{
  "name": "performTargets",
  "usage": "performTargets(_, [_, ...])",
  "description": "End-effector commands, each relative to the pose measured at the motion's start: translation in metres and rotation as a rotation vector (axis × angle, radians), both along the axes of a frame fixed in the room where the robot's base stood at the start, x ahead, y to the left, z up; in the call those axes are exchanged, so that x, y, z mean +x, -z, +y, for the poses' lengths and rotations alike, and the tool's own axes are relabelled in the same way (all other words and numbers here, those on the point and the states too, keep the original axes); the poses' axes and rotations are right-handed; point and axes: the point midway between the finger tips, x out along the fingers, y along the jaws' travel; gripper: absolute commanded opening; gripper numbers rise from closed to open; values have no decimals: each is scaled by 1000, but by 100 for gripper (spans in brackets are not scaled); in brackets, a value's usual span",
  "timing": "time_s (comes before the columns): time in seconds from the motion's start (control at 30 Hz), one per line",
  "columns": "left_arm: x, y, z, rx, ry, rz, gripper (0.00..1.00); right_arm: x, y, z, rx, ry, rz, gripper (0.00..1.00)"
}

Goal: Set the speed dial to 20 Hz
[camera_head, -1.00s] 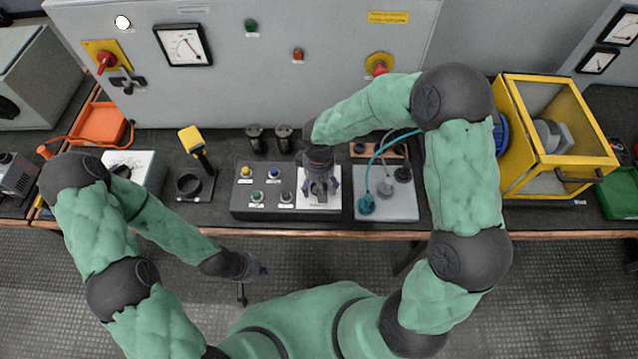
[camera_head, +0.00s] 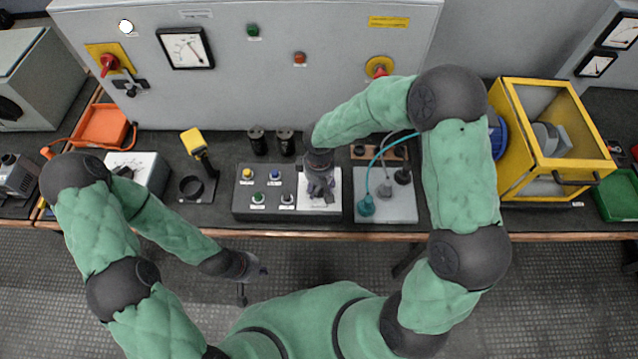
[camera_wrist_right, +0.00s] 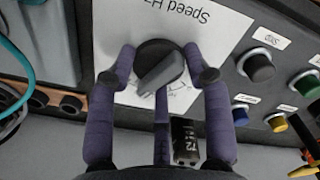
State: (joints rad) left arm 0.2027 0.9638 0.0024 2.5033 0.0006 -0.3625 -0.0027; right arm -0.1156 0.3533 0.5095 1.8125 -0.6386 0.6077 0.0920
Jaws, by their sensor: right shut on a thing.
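The speed dial (camera_wrist_right: 160,66) is a dark round knob with a grey pointer bar, on a white plate marked "Speed Hz" (camera_wrist_right: 205,30) that appears upside down in the right wrist view. The bar lies slanted, from upper right to lower left in that view. My right gripper (camera_wrist_right: 158,70) is shut on the dial, one finger on each side. The scale is mostly hidden by the knob and fingers, and its numbers cannot be read. In the head view my right gripper (camera_head: 320,190) hides the dial. My left gripper (camera_head: 258,268) hangs empty before the bench edge, its fingers too small to judge.
The control box (camera_head: 243,213) has several coloured buttons beside the dial plate. A grey board (camera_head: 400,210) with a teal cable lies right of it. A yellow-framed case (camera_head: 550,165) stands further right. A yellow tool (camera_head: 192,140) stands on the left.

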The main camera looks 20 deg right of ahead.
Motion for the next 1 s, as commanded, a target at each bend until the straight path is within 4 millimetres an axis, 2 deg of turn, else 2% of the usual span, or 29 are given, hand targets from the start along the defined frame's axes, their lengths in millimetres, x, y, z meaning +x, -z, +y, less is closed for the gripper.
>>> performTargets(0.6, [0, -37, 0, 0, 0, 0, 0, 2, -3, -2, -2, -499, -2, 18])
performTargets(1.0, [0, -46, 0, 0, 0, 0, 0, 3, -2, -2, -2, -646, -6, 18])
